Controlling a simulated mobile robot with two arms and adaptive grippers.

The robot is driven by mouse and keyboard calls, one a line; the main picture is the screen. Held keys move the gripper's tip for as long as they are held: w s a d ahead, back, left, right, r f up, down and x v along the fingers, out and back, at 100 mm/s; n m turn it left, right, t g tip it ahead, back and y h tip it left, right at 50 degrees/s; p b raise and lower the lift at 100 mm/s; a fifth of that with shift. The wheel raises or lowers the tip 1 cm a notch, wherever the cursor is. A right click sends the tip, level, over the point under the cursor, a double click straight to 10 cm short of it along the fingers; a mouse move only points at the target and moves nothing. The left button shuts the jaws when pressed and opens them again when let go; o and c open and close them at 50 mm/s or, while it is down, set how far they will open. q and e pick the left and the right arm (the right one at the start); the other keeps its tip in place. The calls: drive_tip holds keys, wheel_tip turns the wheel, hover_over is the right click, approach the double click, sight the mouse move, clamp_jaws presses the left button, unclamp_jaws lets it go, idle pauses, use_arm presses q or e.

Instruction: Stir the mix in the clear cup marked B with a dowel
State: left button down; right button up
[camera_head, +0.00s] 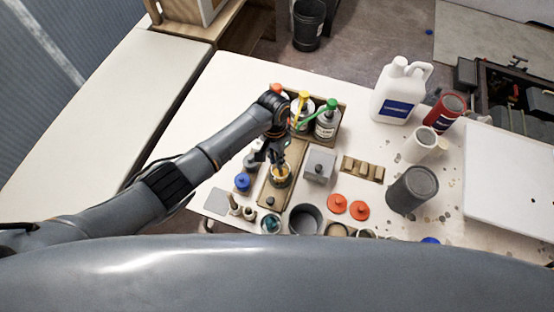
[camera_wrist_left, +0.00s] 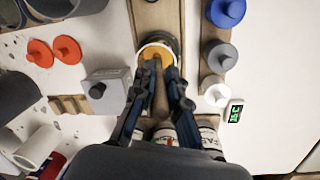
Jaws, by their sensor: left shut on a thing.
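A clear cup (camera_head: 281,180) with a yellow-orange mix stands on a wooden board on the white table. Its mark cannot be read. The cup also shows at the top middle of the left wrist view (camera_wrist_left: 157,45). My left gripper (camera_head: 276,158) is directly above the cup, pointing down. In the left wrist view the left gripper (camera_wrist_left: 160,78) is shut on a light wooden dowel (camera_wrist_left: 161,98). The dowel's far end reaches over the cup's mouth and appears to be in the mix; its tip is hidden. My right gripper is not in view.
Bottles with coloured caps (camera_head: 326,120) stand in a tray behind the cup. A grey box (camera_head: 320,164) is close on its right, with red lids (camera_head: 337,203) beyond. A white jug (camera_head: 398,92) stands farther right.

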use_arm(q)
wheel_tip(320, 180, up, 6)
drive_tip(key=shift+a, duration=0.4)
idle(0.6)
drive_tip(key=shift+r, duration=0.15)
wheel_tip(320, 180, up, 4)
drive_tip(key=shift+f, duration=0.1)
idle(0.3)
drive_tip(key=shift+d, duration=0.1)
idle(0.4)
